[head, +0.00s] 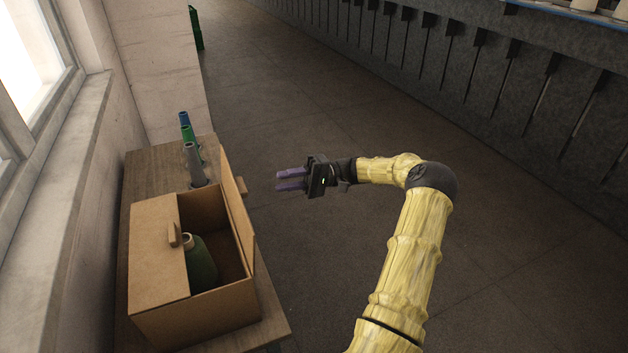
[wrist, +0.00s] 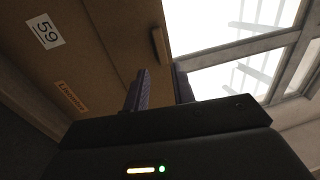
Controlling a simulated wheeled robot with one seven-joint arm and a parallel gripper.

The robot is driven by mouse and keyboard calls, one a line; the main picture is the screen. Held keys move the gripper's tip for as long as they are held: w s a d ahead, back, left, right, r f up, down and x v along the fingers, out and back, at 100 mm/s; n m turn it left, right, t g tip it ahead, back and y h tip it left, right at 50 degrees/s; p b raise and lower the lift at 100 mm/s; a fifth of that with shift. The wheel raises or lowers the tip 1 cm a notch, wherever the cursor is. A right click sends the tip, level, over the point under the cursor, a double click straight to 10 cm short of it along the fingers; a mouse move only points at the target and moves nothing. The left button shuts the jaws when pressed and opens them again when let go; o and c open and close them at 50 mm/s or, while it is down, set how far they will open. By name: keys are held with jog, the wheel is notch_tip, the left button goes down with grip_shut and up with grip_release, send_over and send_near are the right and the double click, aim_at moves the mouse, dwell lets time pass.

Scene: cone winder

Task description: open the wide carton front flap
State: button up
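The wide brown carton (head: 193,322) stands on a wooden table at the left. Its left flap (head: 158,254) lies flat over the left half of the top, with a small wooden grip (head: 174,235) on it. Its right flap (head: 239,213) stands raised, nearly upright, with another grip (head: 242,185) on its outer face. My gripper (head: 290,181) is in the air to the right of the raised flap, its purple fingers apart, empty and pointing left. In the wrist view the open fingers (wrist: 160,92) are near brown cardboard (wrist: 110,45) with a grip (wrist: 158,46), apparently without contact.
A dark green bottle (head: 201,265) stands inside the carton. Grey (head: 194,164), green (head: 188,142) and blue (head: 184,119) cones stand behind it on the table (head: 150,171). A window wall (head: 60,190) borders the left; open floor (head: 300,90) lies right.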

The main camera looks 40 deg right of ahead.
jog(key=b+v, duration=0.1)
jog(key=v, duration=0.6)
jog(key=shift+d, duration=0.35)
jog(key=shift+s, duration=0.1)
